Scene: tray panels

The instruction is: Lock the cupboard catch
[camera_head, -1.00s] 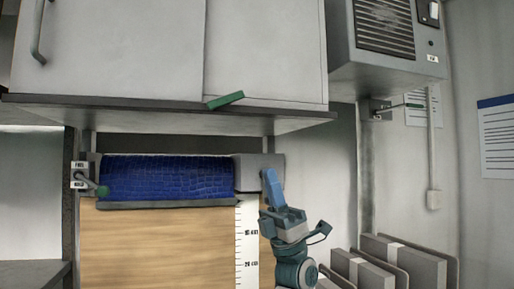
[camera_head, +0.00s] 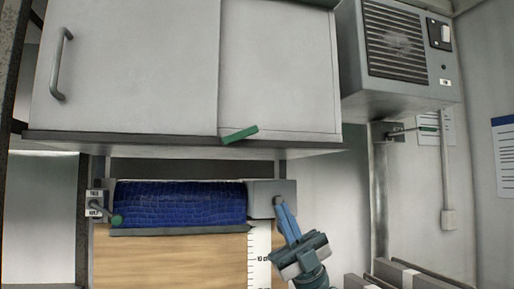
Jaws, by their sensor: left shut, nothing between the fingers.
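The cupboard (camera_head: 130,70) is pale grey with two door panels and a dark lower edge. Its catch appears to be the green lever (camera_head: 240,134) at that edge, just right of the seam between the panels. The lever is tilted, its right end higher. My left gripper (camera_head: 280,204) has blue fingers that are shut and empty. It points upward, well below and to the right of the green lever, apart from it. Its tips overlap the right end of a grey housing (camera_head: 262,192) in the picture; I cannot tell if they touch. My right gripper is not in view.
A blue textured roll (camera_head: 180,203) sits below the cupboard, with a green-knobbed lever (camera_head: 117,220) at its left end. A grey vented unit (camera_head: 400,50) hangs at the upper right.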

